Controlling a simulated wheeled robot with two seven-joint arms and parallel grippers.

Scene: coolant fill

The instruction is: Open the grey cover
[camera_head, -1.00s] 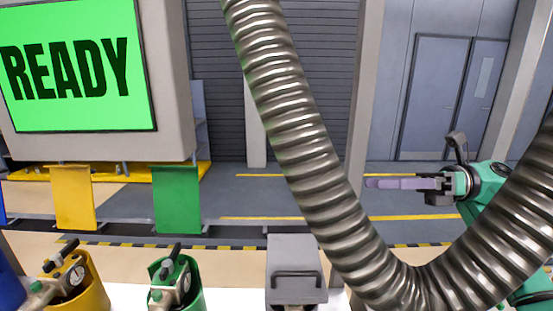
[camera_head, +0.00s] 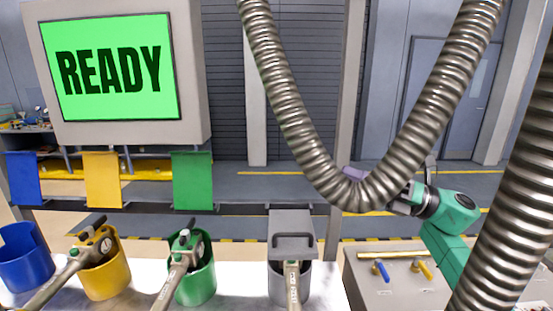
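The grey cover (camera_head: 291,226) is a box-like lid with a dark handle (camera_head: 292,243) on its front. It sits over the back of a grey holder (camera_head: 305,290) on the white bench, with a nozzle (camera_head: 292,285) in front of it. My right gripper (camera_head: 355,174) is right of and beyond the cover, well apart from it. A hanging metal hose (camera_head: 325,180) hides much of this gripper, so its fingers cannot be judged. My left gripper is out of view.
A green holder (camera_head: 205,283) and a yellow holder (camera_head: 104,281) with nozzles, and an empty-looking blue holder (camera_head: 25,262), stand to the left. A grey box with valve levers (camera_head: 395,280) stands right. Ribbed hoses hang in front. A screen (camera_head: 115,68) reads READY.

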